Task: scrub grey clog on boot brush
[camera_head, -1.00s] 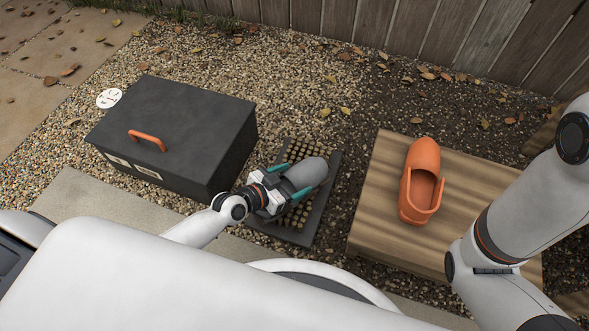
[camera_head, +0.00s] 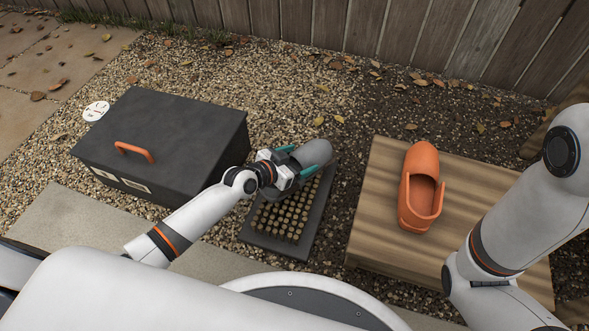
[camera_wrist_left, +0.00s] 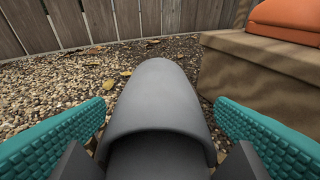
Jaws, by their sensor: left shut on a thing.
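The grey clog (camera_head: 313,153) is held in my left gripper (camera_head: 300,160), whose teal fingers lie along both sides of it. In the left wrist view the clog (camera_wrist_left: 158,100) fills the middle, toe pointing away, between the teal finger pads. The boot brush (camera_head: 285,215) is a dark flat base with rows of tan bristle tufts, on the gravel. The clog is over the far end of the brush. I cannot tell whether it touches the bristles. My right arm comes in at the right; its gripper is out of view.
An orange clog (camera_head: 420,187) sits on a wooden block (camera_head: 375,215) right of the brush. A black box (camera_head: 175,125) with an orange handle (camera_head: 134,152) stands left. A white round dial (camera_head: 96,111) lies behind it. A wooden fence (camera_head: 330,25) closes the back.

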